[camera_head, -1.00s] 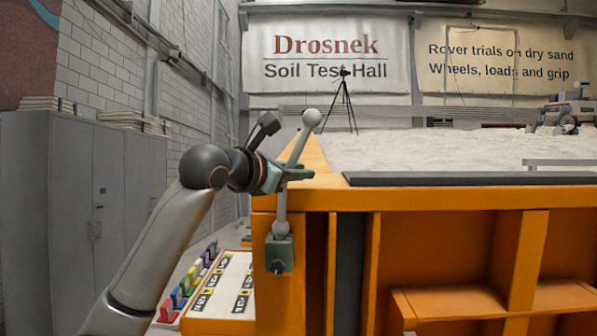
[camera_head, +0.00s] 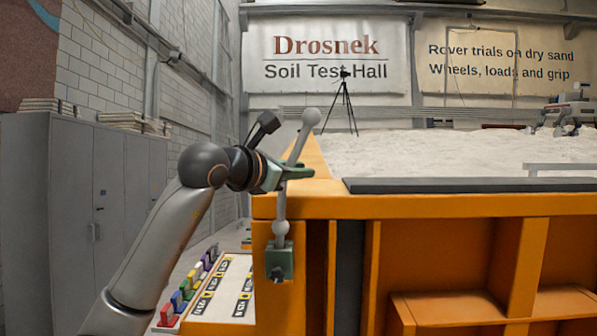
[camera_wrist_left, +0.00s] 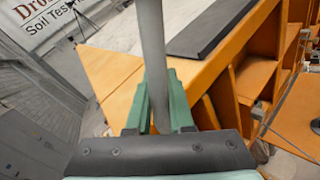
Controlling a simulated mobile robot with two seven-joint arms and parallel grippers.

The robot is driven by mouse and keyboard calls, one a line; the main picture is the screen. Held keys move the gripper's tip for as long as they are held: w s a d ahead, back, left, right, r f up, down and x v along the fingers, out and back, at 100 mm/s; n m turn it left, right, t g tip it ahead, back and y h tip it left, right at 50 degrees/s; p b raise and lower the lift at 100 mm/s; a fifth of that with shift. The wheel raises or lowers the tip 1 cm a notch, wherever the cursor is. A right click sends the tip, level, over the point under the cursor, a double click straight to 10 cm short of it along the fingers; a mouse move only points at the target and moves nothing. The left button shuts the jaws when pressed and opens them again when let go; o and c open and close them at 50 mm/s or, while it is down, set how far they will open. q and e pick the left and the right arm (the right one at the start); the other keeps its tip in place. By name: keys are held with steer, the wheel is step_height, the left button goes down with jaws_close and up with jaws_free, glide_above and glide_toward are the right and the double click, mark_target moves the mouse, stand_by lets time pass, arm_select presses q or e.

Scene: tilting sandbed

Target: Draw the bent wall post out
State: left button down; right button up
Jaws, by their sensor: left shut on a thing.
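The bent wall post (camera_head: 280,206) is a grey rod with a ball at its top and another ball low down. It kinks near my gripper and its upper part leans right. Its lower end is in the green socket (camera_head: 279,259) on the orange sandbed's near left corner. How deep it sits is hidden. My left gripper (camera_head: 290,173) is shut on the post around mid-height, above the lower ball. In the left wrist view the post (camera_wrist_left: 152,60) runs up between the green fingers. My right gripper is not in view.
The orange sandbed frame (camera_head: 450,205) with a dark grey strip (camera_head: 470,185) on its rim fills the right side. A board with coloured blocks (camera_head: 222,290) is low left of the socket. Grey cabinets (camera_head: 85,215) stand at the far left. Air above the post is free.

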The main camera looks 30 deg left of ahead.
mark_target(298, 146)
arm_select(q)
steer(key=shift+s+d+r+p, duration=0.1)
steer(key=shift+r+p, duration=0.25)
steer(key=shift+r, duration=0.45)
steer(key=shift+s+d+r+p, duration=0.1)
steer(key=shift+s+r+p, duration=0.1)
steer(key=shift+r+p, duration=1.15)
steer(key=r, duration=0.3)
steer(key=shift+s+d, duration=0.15)
steer(key=shift+s, duration=0.1)
